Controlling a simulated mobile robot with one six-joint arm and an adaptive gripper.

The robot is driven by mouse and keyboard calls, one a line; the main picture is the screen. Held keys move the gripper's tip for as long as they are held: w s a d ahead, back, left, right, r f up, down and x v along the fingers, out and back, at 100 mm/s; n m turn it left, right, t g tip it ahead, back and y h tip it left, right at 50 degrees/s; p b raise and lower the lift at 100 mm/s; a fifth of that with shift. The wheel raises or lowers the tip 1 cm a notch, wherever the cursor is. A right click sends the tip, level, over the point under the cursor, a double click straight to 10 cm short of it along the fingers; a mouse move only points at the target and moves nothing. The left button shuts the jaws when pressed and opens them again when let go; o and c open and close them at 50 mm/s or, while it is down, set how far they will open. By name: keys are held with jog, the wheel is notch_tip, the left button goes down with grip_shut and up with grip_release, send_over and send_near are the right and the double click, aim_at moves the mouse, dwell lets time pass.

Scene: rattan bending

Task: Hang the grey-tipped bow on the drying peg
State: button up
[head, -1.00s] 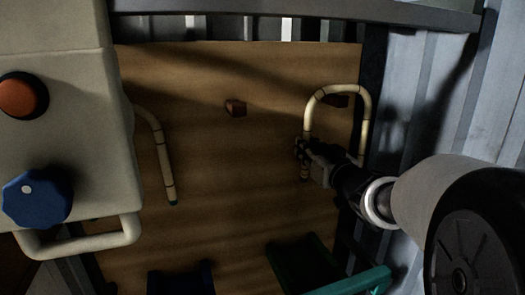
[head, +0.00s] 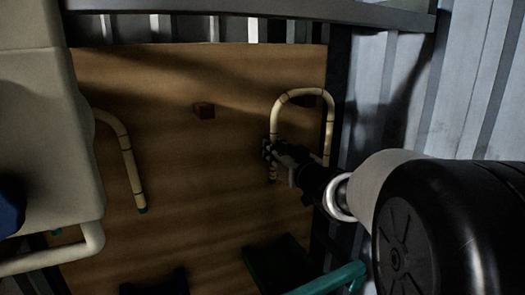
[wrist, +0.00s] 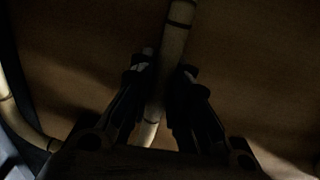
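A pale cane bow (head: 302,92), bent in a narrow arch with dark bands, is at the right of the wooden board in the head view. My gripper (head: 270,150) is at its left leg. In the wrist view my gripper (wrist: 165,80) has a finger on each side of the cane (wrist: 174,60) and appears closed on it. The colour of this bow's tips cannot be made out. A dark reddish peg (head: 307,101) shows inside the top of the arch; whether the cane touches it is unclear. Another reddish peg (head: 203,110) on the board is bare.
A second cane bow (head: 128,155) with a green tip is at the left, partly behind a pale machine (head: 40,140). A green trestle-like object (head: 280,265) and a dark one (head: 155,283) stand below. The board's middle is clear. A corrugated metal wall (head: 390,90) is at right.

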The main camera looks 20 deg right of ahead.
jog(key=o, duration=0.5)
jog(key=shift+s, duration=0.15)
jog(key=s, duration=1.1)
jog(key=shift+s+d, duration=0.15)
jog(key=shift+s, duration=0.25)
